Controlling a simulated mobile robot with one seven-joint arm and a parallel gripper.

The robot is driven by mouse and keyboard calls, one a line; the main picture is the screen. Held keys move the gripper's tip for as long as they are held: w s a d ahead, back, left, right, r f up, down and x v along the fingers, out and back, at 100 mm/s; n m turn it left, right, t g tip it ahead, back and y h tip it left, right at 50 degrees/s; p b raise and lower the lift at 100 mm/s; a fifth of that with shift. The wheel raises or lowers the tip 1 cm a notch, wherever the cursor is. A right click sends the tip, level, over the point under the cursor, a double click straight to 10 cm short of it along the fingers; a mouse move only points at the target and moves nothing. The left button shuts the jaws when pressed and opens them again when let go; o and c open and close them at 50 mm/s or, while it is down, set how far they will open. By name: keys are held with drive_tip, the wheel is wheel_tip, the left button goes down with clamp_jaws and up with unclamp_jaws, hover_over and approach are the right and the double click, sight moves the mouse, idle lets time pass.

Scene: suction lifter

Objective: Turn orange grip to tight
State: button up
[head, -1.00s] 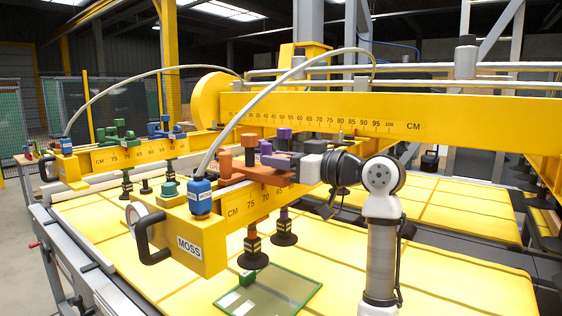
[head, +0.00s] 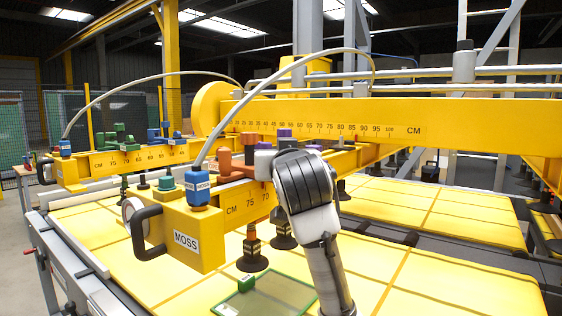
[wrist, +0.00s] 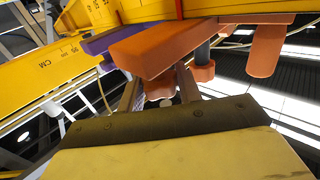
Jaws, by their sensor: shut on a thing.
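The orange grip shows in the wrist view as a small rounded orange knob (wrist: 160,88) between my two fingers. A larger orange block (wrist: 168,45) lies just beyond it. My gripper (wrist: 160,95) is shut on the orange grip. In the head view the orange clamp (head: 224,160) sits on the yellow beam marked MOSS, and my wrist hides its right part and my fingertips. The exact turn of the grip cannot be told.
A purple clamp (head: 284,133) stands just behind. A blue cap with a hose (head: 197,188) and a black handle (head: 145,232) are at the beam's near end. Below are dark suction cups (head: 252,258) and a green-edged glass pane (head: 265,294). Green and blue clamps sit on the far-left beam.

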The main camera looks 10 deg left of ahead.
drive_tip(key=m+h, duration=0.2)
drive_tip(key=h, duration=0.2)
drive_tip(key=m+t+h, duration=0.1)
drive_tip(key=m+h, duration=0.2)
drive_tip(key=shift+a+h+b, duration=0.1)
drive_tip(key=shift+h+b, duration=0.25)
drive_tip(key=shift+h, duration=0.35)
drive_tip(key=o, duration=1)
wheel_tip(320, 180, up, 20)
drive_tip(key=shift+r+b, duration=0.1)
drive_tip(key=shift+b, duration=0.35)
